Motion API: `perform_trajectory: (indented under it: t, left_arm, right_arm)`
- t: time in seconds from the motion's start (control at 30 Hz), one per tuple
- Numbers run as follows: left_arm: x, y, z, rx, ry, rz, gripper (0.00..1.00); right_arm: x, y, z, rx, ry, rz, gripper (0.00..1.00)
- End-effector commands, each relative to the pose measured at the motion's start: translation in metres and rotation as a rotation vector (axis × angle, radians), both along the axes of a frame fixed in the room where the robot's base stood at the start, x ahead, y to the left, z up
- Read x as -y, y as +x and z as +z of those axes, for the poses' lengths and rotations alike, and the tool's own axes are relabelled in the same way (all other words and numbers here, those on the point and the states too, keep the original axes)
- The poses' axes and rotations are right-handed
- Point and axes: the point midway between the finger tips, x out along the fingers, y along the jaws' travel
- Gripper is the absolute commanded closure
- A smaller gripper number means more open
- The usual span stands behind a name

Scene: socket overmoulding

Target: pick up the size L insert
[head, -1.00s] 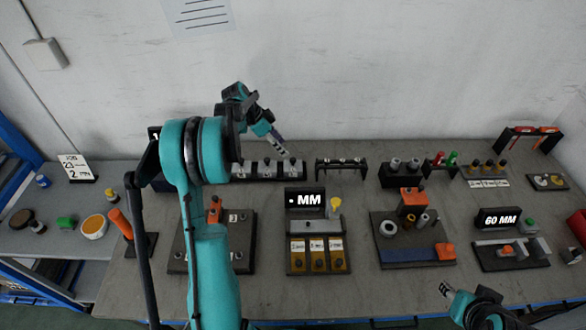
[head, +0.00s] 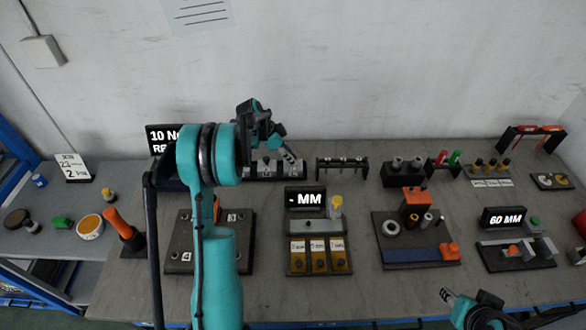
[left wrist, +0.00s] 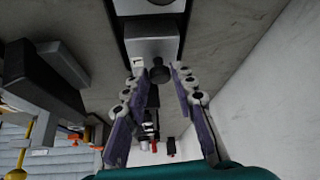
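A dark rack (head: 272,179) with a row of grey insert blocks (head: 264,169) stands at the back of the table, partly hidden by my left arm. I cannot read the size letters, so I cannot tell which insert is the L. My left gripper (head: 289,155) is over the rack's right end. In the left wrist view its fingers are apart, with nothing clamped. A grey block (left wrist: 152,46) with a dark round knob (left wrist: 159,71) and a small white label shows at the fingertips, the knob between them. My right gripper (head: 447,296) is low at the front right; its opening is unclear.
A dark rack with arched posts (head: 342,168) stands right of the insert rack. A display reading MM (head: 305,198) stands over a tray of yellow bins (head: 318,256). A fixture with an orange block (head: 416,205) is further right. The wall is close behind the racks.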

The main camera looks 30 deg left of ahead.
Motion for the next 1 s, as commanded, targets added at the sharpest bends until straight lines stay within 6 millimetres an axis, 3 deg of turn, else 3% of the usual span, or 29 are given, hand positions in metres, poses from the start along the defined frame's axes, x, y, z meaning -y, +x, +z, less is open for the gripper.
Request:
perform_trajectory:
  t: [0.07,0.57,0.87,1.0]
  left_arm:
    - [0.0,0.0,0.0,0.0,0.0,0.0,1.0]
    - [0.0,0.0,0.006,0.001,-0.001,0.0,1.0]
    - [0.0,0.0,0.047,0.0,-0.001,0.001,1.0]
    - [0.03,-0.006,0.061,0.0,-0.001,-0.003,1.0]
  right_arm:
    - [0.0,0.0,0.0,0.0,0.0,0.0,0.6]
    - [0.0,0.0,0.003,0.0,0.0,0.0,0.6]
    - [0.0,0.0,0.02,0.0,0.0,0.0,0.6]
    - [0.0,0.0,0.026,0.0,0.0,0.0,0.6]
